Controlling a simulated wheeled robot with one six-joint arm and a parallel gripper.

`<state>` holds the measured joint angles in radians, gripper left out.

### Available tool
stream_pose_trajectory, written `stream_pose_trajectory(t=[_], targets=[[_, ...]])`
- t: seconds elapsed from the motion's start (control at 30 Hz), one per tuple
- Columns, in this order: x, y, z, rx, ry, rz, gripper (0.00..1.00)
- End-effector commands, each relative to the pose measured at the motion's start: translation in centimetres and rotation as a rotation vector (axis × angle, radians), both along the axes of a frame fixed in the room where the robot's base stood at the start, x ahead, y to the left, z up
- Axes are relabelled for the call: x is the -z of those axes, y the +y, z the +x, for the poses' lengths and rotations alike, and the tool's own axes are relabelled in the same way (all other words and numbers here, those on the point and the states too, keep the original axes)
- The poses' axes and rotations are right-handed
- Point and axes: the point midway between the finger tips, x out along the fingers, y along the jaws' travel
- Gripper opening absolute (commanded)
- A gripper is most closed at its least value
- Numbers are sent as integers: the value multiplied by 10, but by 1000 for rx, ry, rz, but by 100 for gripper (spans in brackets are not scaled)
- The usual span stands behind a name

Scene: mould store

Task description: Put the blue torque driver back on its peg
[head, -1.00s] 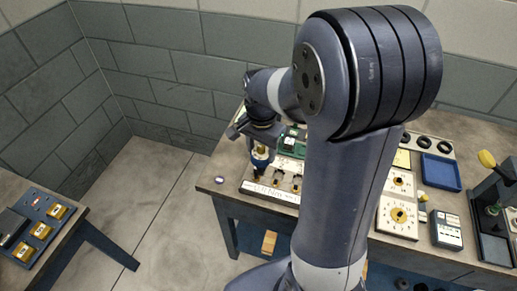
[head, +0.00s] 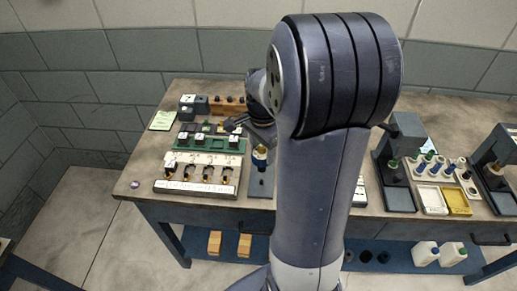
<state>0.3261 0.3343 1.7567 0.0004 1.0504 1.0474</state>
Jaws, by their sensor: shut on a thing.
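Several short dark and yellow pieces (head: 187,173) stand in a row along this rack. Which of them are bare pegs is too small to tell. My arm hides the bench to the right of the gripper. Whether the driver's lower end touches anything is unclear.
A green tray (head: 236,147) with small blocks lies behind the rack. A wooden block with dark holes (head: 228,106) stands further back. A dark press (head: 397,175), a white tray (head: 432,202) and a yellow tray (head: 457,203) stand right of my arm. The bench's left end (head: 150,150) is mostly clear.

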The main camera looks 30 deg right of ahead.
Motion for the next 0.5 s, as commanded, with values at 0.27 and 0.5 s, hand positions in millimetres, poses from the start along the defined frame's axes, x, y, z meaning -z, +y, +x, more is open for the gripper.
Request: stream_pose_trajectory(t=[0.27,0.5], targets=[[26,0,0,-1,0,0,24],[44,0,0,-2,0,0,24]])
